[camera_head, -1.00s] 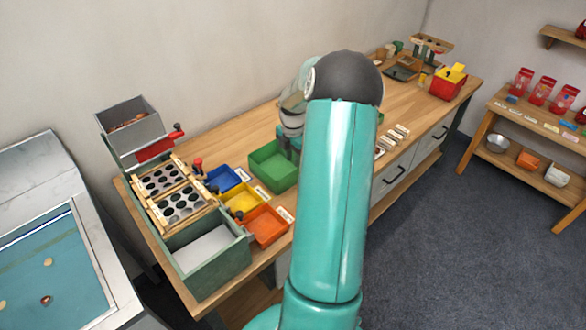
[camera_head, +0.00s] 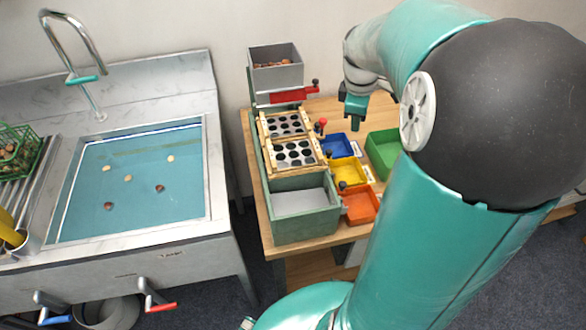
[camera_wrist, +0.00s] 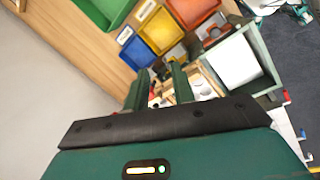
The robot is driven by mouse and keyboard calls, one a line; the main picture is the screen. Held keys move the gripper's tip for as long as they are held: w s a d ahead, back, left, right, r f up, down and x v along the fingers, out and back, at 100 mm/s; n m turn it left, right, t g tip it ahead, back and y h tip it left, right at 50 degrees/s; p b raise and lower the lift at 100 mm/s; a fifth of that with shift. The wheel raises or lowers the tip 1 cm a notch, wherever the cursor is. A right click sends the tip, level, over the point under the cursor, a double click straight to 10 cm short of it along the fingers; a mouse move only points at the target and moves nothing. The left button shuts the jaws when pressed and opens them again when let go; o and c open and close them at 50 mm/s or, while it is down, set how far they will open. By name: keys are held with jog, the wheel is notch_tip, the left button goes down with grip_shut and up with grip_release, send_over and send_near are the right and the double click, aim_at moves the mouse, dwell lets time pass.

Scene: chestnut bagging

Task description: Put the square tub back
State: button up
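Several tubs stand on the wooden table: a larger green tub (camera_head: 384,152), a blue tub (camera_head: 337,146), a yellow tub (camera_head: 348,172) and an orange tub (camera_head: 361,207). I cannot tell which of them is the square tub. The green tub (camera_wrist: 104,12), blue tub (camera_wrist: 138,53), yellow tub (camera_wrist: 161,30) and orange tub (camera_wrist: 192,11) also show in the wrist view. My gripper (camera_head: 355,110) hangs above the table behind the blue tub and left of the green one. In the wrist view its two fingers (camera_wrist: 159,84) are apart with nothing between them.
A sorting rig with perforated plates (camera_head: 290,140), a grey hopper (camera_head: 275,68) and a green-walled bin (camera_head: 303,222) stands left of the tubs. A sink (camera_head: 215,165) with blue water is farther left. My arm hides the table's right part.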

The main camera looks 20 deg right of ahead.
jog(key=s+a+r+m+t, duration=0.1)
jog(key=s+a+r+m, duration=0.1)
jog(key=a, duration=0.5)
jog(key=s+a+r+m+t+y, duration=0.1)
jog(key=s+a+r+m+t, duration=0.1)
jog(key=s+a+m, duration=0.2)
jog(key=s+a+r+m+t+y, duration=0.1)
jog(key=s+a+r+m, duration=0.1)
jog(key=s+a, duration=0.6)
jog(key=a+m, duration=0.1)
jog(key=a, duration=0.3)
jog(key=shift+a+r+m, duration=0.15)
jog(key=shift+r+m, duration=0.15)
jog(key=shift+r, duration=0.05)
jog(key=shift+w, duration=0.1)
